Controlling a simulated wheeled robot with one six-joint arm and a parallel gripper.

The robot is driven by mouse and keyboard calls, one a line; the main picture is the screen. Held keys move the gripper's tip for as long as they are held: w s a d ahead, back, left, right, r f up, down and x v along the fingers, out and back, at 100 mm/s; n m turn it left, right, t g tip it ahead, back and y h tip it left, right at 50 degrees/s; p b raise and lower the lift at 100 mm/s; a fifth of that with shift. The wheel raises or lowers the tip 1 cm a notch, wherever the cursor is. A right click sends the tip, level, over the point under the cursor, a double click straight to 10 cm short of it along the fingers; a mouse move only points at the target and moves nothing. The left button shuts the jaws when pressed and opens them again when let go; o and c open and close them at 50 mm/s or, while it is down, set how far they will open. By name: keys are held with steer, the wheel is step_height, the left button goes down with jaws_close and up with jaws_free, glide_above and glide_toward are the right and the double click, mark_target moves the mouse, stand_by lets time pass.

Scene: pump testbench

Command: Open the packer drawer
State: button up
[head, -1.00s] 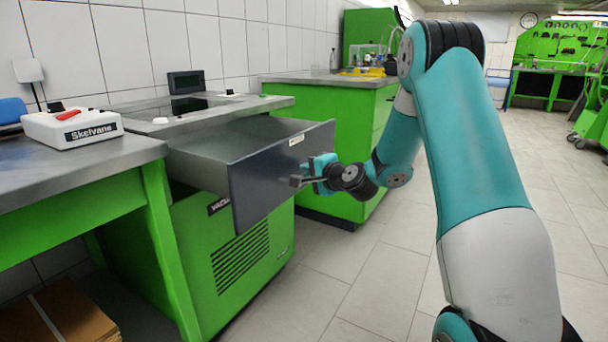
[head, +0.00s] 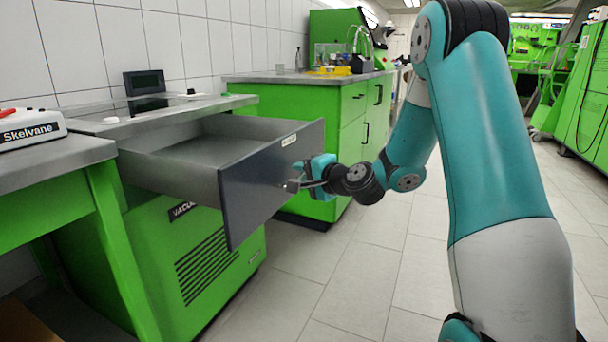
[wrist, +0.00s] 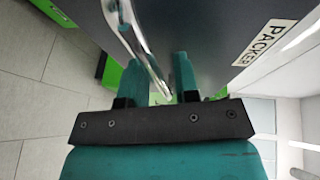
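The packer drawer (head: 250,190) has a dark front panel and grey inside. It stands well pulled out of the green vacuum bench, and its inside looks empty. A "PACKER" label (wrist: 264,42) shows on the drawer front in the wrist view. The shiny bar handle (wrist: 138,50) runs between the two teal fingers of my gripper (wrist: 160,78). In the head view my gripper (head: 302,184) is at the drawer front, and the grip itself is small there.
A grey-topped table (head: 50,160) with a white Skelvane box (head: 30,130) stands at the left. A green cabinet (head: 300,120) stands behind the drawer. The tiled floor (head: 370,270) in front of the drawer is clear.

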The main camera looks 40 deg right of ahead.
steer(key=shift+o, duration=0.2)
steer(key=shift+s, duration=0.1)
steer(key=b+v, duration=0.9)
steer(key=v, duration=0.8)
steer(key=shift+s, duration=0.1)
